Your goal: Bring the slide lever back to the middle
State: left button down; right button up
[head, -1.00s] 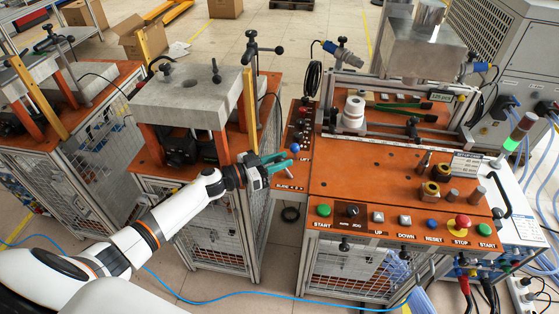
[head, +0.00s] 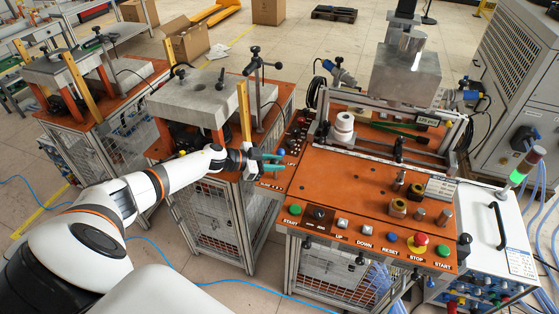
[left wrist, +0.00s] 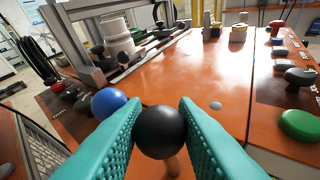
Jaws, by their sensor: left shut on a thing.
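The slide lever has a round black knob (left wrist: 160,131) on a thin pale stalk, near the left edge of the orange bench top. In the left wrist view the knob sits between the teal fingers of my left gripper (left wrist: 158,122), which are shut on it. In the head view my left gripper (head: 276,162) is at the bench's left edge, above the SLIDE label, and hides the black knob. A second lever with a blue knob (left wrist: 109,103) stands just left of the fingers; it also shows in the head view (head: 281,153). My right gripper is out of view.
The orange bench top (head: 335,185) is mostly clear right of the lever. A row of buttons, including a green one (head: 295,210), runs along its front edge. White stacked rings (head: 343,127) stand inside the frame behind. A press stand (head: 200,100) is to the left.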

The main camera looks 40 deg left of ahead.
pick_arm(q)
jog(key=shift+d, duration=0.1)
jog(key=c, duration=1.2)
grip_release()
jog(key=shift+d, duration=0.1)
jog(key=shift+o, duration=0.2)
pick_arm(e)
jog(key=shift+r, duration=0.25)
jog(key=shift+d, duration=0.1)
